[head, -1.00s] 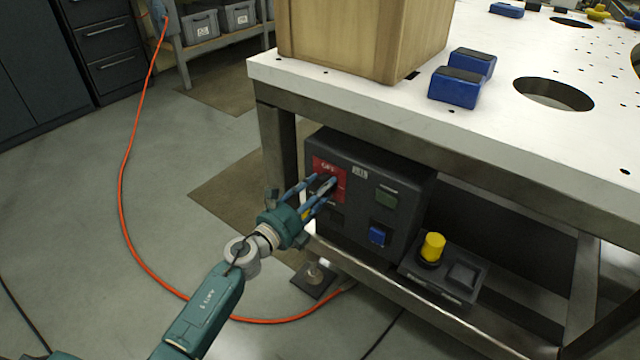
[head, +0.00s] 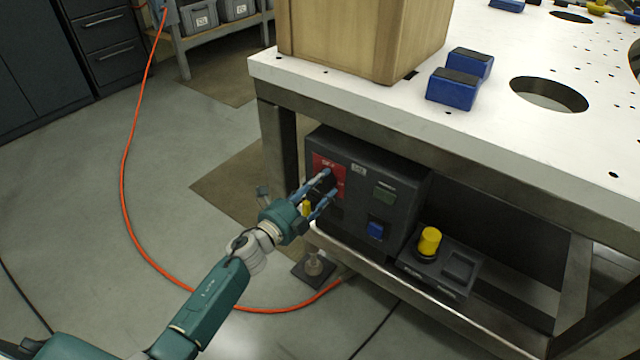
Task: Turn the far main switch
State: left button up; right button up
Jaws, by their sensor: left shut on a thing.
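A dark control box (head: 350,153) sits on the shelf under the table. A red plate (head: 324,164) on the left of its front carries the main switch (head: 324,185), whose dark handle is partly hidden by the fingers. My left gripper (head: 322,187) reaches in from the lower left, and its blue-grey fingers are closed around the handle, one above and one below. A bit of yellow shows (head: 306,208) between the fingers near the palm. My right gripper is not in view.
A yellow knob (head: 429,241) stands on a small panel at the right. The table edge overhangs above; an orange cable (head: 126,180) lies on the floor.

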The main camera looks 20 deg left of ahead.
pick_arm(q)
jog(key=shift+s+d+f, duration=0.25)
jog(key=shift+d+f, duration=0.05)
jog(key=shift+f, duration=0.05)
jog(key=o, duration=1.2)
jog(key=shift+c, duration=0.2)
jog(key=shift+w+r, duration=0.1)
jog(key=shift+r, duration=0.1)
jog(key=shift+a, duration=0.15)
jog(key=v, duration=1.2)
jog(key=shift+r, duration=0.15)
